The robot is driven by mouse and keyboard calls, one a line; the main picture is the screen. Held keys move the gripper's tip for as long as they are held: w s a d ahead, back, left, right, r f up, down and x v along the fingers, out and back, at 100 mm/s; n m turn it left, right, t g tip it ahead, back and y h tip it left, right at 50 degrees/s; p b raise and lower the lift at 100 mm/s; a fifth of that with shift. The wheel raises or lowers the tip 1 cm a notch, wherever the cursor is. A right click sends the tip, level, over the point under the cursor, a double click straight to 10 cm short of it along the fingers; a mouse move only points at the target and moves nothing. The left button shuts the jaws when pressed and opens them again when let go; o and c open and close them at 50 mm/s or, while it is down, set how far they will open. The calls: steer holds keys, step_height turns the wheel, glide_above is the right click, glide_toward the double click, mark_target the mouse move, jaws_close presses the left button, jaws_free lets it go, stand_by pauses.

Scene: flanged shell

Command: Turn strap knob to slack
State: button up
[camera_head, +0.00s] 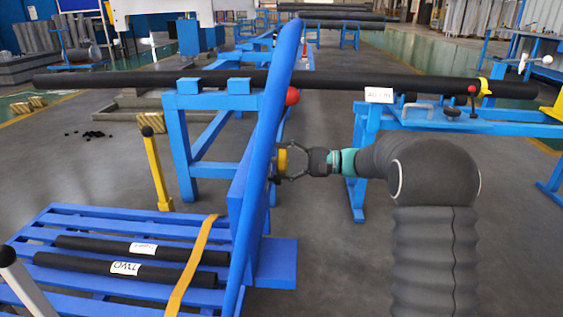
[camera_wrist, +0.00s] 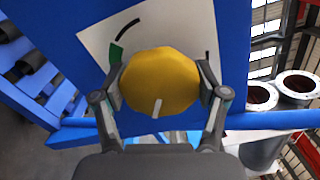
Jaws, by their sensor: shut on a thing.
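The strap knob (camera_wrist: 165,75) is a yellow, many-sided knob with a pale pointer mark at its lower edge in the wrist view. It sits in front of a white plate (camera_wrist: 105,50) on a blue panel; the plate bears a black arc and a green mark. My gripper (camera_wrist: 161,85) has a finger on each side of the knob and is shut on it. In the head view the knob (camera_head: 282,161) shows as a small yellow piece between the fingers of my gripper (camera_head: 284,163). A yellow strap (camera_head: 196,262) runs across the blue rack.
Two black bars (camera_head: 115,270) with white labels lie on the slatted blue rack (camera_head: 60,222). A blue post (camera_head: 275,90) rises beside the knob. A long black pipe (camera_head: 340,80) lies across blue stands behind. A yellow lever post (camera_head: 156,170) stands at left.

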steer(key=n, duration=0.5)
steer(key=shift+f+n, duration=0.1)
steer(key=shift+n, duration=0.2)
steer(key=n, duration=1.2)
steer(key=shift+f+n, duration=0.15)
steer(key=shift+n, duration=0.15)
steer(key=n, duration=0.5)
steer(key=shift+w+n, duration=0.15)
steer(key=shift+n, duration=0.25)
steer(key=o, duration=1.2)
steer(key=shift+c, duration=0.2)
steer(key=shift+d, duration=0.1)
